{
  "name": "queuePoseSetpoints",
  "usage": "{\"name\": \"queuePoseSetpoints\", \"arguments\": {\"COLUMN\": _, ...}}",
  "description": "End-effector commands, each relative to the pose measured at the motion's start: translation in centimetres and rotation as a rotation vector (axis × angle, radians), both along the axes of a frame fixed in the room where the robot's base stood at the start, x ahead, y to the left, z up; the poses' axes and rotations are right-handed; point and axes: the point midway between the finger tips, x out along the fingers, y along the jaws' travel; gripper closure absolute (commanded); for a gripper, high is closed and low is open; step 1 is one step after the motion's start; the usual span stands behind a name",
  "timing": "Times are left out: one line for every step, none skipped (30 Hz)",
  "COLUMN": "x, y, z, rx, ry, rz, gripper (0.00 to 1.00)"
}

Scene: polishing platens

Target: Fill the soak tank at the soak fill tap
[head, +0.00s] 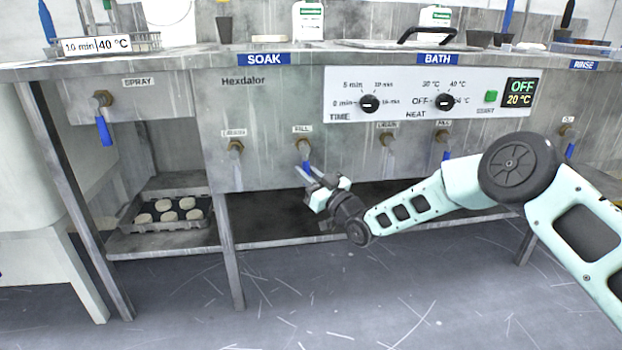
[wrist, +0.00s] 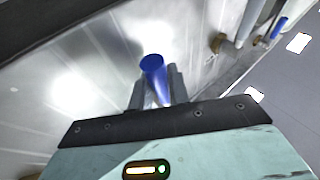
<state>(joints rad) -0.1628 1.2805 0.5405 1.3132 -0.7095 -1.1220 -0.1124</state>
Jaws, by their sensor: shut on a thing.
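The soak fill tap (head: 303,148) is a brass valve with a blue lever, on the steel front panel under the SOAK sign (head: 264,59) and a small FILL label. My gripper (head: 306,174) is at this tap, its fingers shut on the blue lever. In the wrist view the blue lever (wrist: 153,66) stands between the two fingers (wrist: 157,90). The lever points downward in the head view, its lower part partly hidden by the fingers. The inside of the soak tank is not in view.
A soak drain tap (head: 235,149) is to the left and a bath drain tap (head: 387,139) to the right. The bath fill tap (head: 443,140) is beyond, above my forearm. A tray (head: 130,218) of round pieces sits on the lower shelf. The floor in front is clear.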

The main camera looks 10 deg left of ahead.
Motion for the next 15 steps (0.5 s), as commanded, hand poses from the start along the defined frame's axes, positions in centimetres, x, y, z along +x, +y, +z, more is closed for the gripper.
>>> {"name": "queuePoseSetpoints", "arguments": {"x": -0.06, "y": 0.07, "z": -0.43, "rx": 0.016, "ry": 0.008, "rz": 0.0, "gripper": 1.0}}
{"name": "queuePoseSetpoints", "arguments": {"x": -0.09, "y": 0.13, "z": -0.42, "rx": 0.025, "ry": 0.009, "rz": 0.0, "gripper": 1.0}}
{"name": "queuePoseSetpoints", "arguments": {"x": -0.11, "y": 0.2, "z": -0.38, "rx": 0.036, "ry": 0.013, "rz": 0.0, "gripper": 1.0}}
{"name": "queuePoseSetpoints", "arguments": {"x": -0.13, "y": 0.24, "z": -0.37, "rx": 0.043, "ry": 0.015, "rz": 0.0, "gripper": 1.0}}
{"name": "queuePoseSetpoints", "arguments": {"x": -0.14, "y": 0.29, "z": -0.35, "rx": 0.049, "ry": 0.017, "rz": 0.0, "gripper": 1.0}}
{"name": "queuePoseSetpoints", "arguments": {"x": -0.15, "y": 0.33, "z": -0.33, "rx": 0.056, "ry": 0.019, "rz": 0.001, "gripper": 1.0}}
{"name": "queuePoseSetpoints", "arguments": {"x": -0.15, "y": 0.35, "z": -0.32, "rx": 0.059, "ry": 0.021, "rz": 0.0, "gripper": 1.0}}
{"name": "queuePoseSetpoints", "arguments": {"x": -0.15, "y": 0.37, "z": -0.29, "rx": 0.063, "ry": 0.022, "rz": 0.0, "gripper": 1.0}}
{"name": "queuePoseSetpoints", "arguments": {"x": -0.16, "y": 0.39, "z": -0.28, "rx": 0.066, "ry": 0.023, "rz": 0.0, "gripper": 1.0}}
{"name": "queuePoseSetpoints", "arguments": {"x": -0.17, "y": 0.4, "z": -0.27, "rx": 0.068, "ry": 0.023, "rz": 0.0, "gripper": 1.0}}
{"name": "queuePoseSetpoints", "arguments": {"x": -0.16, "y": 0.41, "z": -0.26, "rx": 0.069, "ry": 0.023, "rz": 0.0, "gripper": 1.0}}
{"name": "queuePoseSetpoints", "arguments": {"x": -0.17, "y": 0.42, "z": -0.24, "rx": 0.071, "ry": 0.024, "rz": 0.0, "gripper": 1.0}}
{"name": "queuePoseSetpoints", "arguments": {"x": -0.17, "y": 0.42, "z": -0.23, "rx": 0.072, "ry": 0.024, "rz": 0.0, "gripper": 1.0}}
{"name": "queuePoseSetpoints", "arguments": {"x": -0.18, "y": 0.43, "z": -0.22, "rx": 0.072, "ry": 0.024, "rz": 0.0, "gripper": 1.0}}
{"name": "queuePoseSetpoints", "arguments": {"x": -0.18, "y": 0.43, "z": -0.22, "rx": 0.072, "ry": 0.024, "rz": 0.0, "gripper": 1.0}}
